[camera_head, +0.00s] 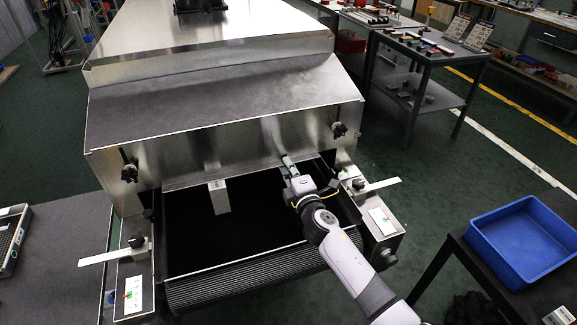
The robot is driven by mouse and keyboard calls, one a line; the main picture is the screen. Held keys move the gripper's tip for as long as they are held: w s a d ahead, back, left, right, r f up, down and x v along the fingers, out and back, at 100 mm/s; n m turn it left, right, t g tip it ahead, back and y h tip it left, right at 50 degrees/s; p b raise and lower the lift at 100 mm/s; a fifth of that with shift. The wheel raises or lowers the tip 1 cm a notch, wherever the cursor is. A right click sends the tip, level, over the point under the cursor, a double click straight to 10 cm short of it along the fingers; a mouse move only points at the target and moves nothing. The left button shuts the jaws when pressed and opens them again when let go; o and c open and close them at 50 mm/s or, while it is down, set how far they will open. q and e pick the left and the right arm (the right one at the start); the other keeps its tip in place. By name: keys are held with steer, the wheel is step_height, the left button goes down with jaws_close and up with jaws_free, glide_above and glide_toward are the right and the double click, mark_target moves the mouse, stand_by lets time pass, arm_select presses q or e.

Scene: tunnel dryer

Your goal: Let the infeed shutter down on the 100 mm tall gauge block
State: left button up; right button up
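The infeed shutter (235,150) is the upright steel plate across the dryer's mouth, with a black clamp knob at its left (129,172) and right (339,130). The pale gauge block (219,198) stands upright on the black belt (265,225), at the shutter's lower edge; I cannot tell whether they touch. My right gripper (288,163) is at the shutter's lower edge, to the right of the block and left of the right knob. Its fingers look close together, but whether they grip the edge or anything else is unclear. My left gripper is not in view.
Side guide brackets stand at the left (138,246) and right (360,186) of the belt. A blue bin (525,238) sits on a table at the right. A dark table (55,265) stands at the left. A tool cart (430,48) is behind right.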

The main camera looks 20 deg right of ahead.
steer(key=o, duration=0.3)
steer(key=shift+r, duration=0.1)
steer(key=s, duration=1.2)
steer(key=shift+d, duration=0.2)
